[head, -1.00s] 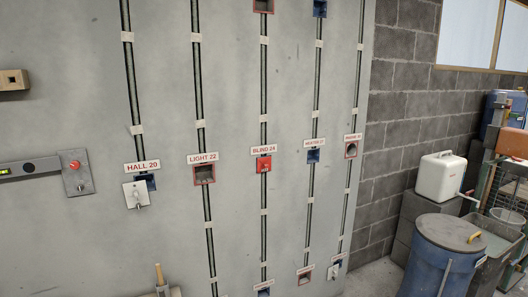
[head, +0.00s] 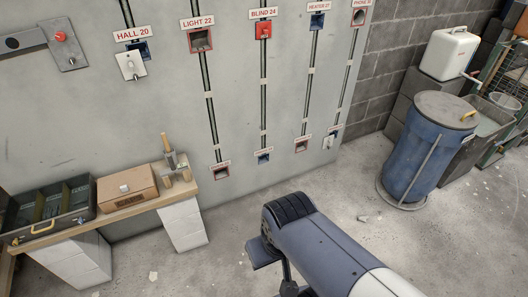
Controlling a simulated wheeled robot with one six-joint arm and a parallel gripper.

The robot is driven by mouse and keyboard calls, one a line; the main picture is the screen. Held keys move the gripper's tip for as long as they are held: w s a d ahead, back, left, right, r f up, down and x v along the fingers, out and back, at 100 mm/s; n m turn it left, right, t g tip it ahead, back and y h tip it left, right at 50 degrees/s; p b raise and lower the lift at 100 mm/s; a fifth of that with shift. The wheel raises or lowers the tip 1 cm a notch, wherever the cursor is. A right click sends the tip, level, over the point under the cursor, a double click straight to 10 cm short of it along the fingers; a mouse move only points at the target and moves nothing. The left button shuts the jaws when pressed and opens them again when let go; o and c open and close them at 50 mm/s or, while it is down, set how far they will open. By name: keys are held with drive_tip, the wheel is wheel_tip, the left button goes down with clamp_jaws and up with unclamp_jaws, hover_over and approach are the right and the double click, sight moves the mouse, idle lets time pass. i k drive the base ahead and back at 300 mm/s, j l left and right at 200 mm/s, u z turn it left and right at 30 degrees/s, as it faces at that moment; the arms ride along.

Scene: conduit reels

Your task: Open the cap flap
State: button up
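A red cover (head: 263,30) with a small pale mark sits on the wall box under the BLIND 24 label (head: 263,13). It is the closest match to a cap flap, but I cannot tell for certain that it is one. It looks shut against the wall. My arm, grey-blue with a black ribbed end, reaches in from the bottom right, well below and apart from the wall boxes. I cannot make out any gripper fingers.
A white plate (head: 131,65) hangs tilted at the HALL 20 box. The LIGHT 22 box (head: 201,40) is open. A blue barrel (head: 419,150) stands right.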

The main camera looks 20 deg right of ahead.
sight(139, 178)
drive_tip(key=i+u, duration=0.15)
drive_tip(key=i, duration=1.2)
drive_tip(key=j, duration=0.05)
